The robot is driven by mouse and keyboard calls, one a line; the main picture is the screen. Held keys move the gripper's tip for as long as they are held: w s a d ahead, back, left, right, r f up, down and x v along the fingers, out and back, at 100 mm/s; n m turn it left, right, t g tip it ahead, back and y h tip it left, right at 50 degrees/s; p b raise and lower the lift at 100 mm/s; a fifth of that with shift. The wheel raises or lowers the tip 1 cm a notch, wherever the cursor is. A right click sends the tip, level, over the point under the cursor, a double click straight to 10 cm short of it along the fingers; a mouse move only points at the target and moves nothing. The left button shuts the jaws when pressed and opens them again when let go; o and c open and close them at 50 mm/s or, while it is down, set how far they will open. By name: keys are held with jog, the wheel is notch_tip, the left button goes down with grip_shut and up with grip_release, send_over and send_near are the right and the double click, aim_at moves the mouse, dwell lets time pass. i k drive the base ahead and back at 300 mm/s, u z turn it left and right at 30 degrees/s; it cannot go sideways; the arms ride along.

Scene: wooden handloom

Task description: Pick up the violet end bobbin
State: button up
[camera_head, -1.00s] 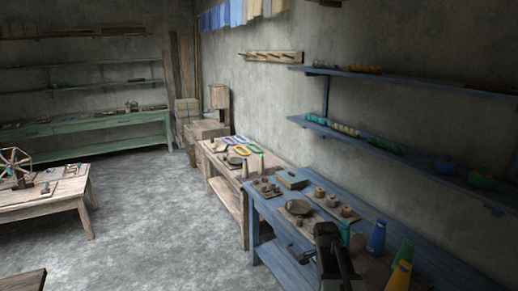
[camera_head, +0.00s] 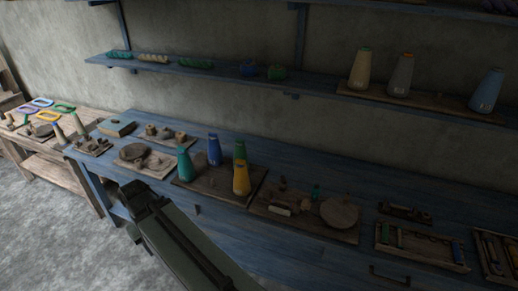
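I cannot make out a violet end bobbin in the head view. A tray (camera_head: 425,252) at the right of the blue workbench (camera_head: 265,238) holds small green and blue pieces, too small to name surely. My gripper (camera_head: 137,196) is at the upper end of my dark arm, in front of the bench's left part. Its fingers are not clear, and I see nothing held in it.
Teal (camera_head: 185,165), blue (camera_head: 214,150), green (camera_head: 240,152) and yellow (camera_head: 241,180) cones stand on a dark board. Right of them, another board bears a round disc (camera_head: 339,213). Shelves with cones hang above. Open floor (camera_head: 60,230) lies at lower left.

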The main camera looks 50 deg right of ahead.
aim_at(410, 209)
jog(key=u, duration=1.2)
jog(key=k, duration=1.15)
jog(key=z, duration=1.05)
